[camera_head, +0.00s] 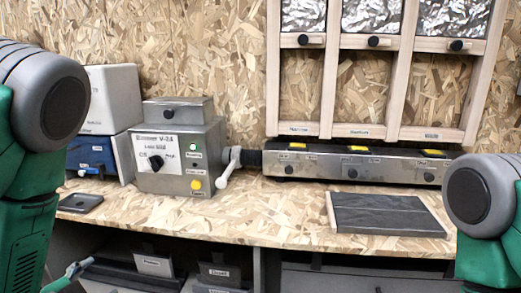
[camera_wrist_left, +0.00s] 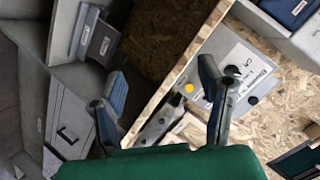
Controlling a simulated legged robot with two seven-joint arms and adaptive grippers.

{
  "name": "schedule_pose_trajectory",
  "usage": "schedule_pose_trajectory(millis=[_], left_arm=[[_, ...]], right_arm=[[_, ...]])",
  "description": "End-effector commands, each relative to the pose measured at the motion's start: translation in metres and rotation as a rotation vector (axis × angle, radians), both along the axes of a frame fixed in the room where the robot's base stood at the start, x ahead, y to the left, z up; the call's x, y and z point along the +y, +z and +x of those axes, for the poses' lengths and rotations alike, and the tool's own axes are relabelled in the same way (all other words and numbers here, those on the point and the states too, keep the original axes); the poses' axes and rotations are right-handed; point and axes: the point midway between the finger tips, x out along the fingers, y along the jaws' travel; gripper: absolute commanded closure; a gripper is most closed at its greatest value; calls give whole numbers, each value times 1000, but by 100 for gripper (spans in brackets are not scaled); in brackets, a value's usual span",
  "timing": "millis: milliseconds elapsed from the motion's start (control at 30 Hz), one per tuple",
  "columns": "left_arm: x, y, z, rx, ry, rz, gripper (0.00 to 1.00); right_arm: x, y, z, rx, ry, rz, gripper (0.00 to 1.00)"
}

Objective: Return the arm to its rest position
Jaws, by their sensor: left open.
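My left gripper (camera_wrist_left: 162,75) shows in the left wrist view with its two fingers spread apart and nothing between them. Below and behind it in that view are the wooden bench edge and the grey cabinet fronts. In the head view, my left arm (camera_head: 45,120) fills the left edge and my right arm (camera_head: 485,205) stands at the right edge. A small green and grey part (camera_head: 68,277) shows low at the left; I cannot tell whether it is my gripper. My right gripper is not in view.
A grey metal control box (camera_head: 180,160) with a white lever (camera_head: 229,167) stands on the wooden bench (camera_head: 270,218). A long metal unit (camera_head: 350,168) and a dark flat panel (camera_head: 385,213) are at right. A dark small tray (camera_head: 80,203) lies at left. Open shelves are below the bench.

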Motion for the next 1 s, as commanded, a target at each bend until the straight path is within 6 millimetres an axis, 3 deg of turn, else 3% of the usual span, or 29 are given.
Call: schedule_pose_trajectory(millis=[167, 300, 433, 500, 633, 1000], left_arm=[[-15, -72, -43, 266, 135, -161, 38], [-39, -138, -111, 564, 320, -317, 38], [-63, -177, -178, 806, 498, -418, 38], [-74, -187, -205, 900, 574, -450, 38], [-85, -196, -236, 1001, 661, -479, 38], [-88, -197, -243, 1024, 681, -483, 38]], right_arm=[[0, 6, 0, 0, 0, 0, 100], [0, 11, 0, 0, 0, 0, 100], [0, 15, 0, 0, 0, 0, 100], [0, 16, 0, 0, 0, 0, 100], [0, 17, 0, 0, 0, 0, 100], [0, 18, 0, 0, 0, 0, 100]])
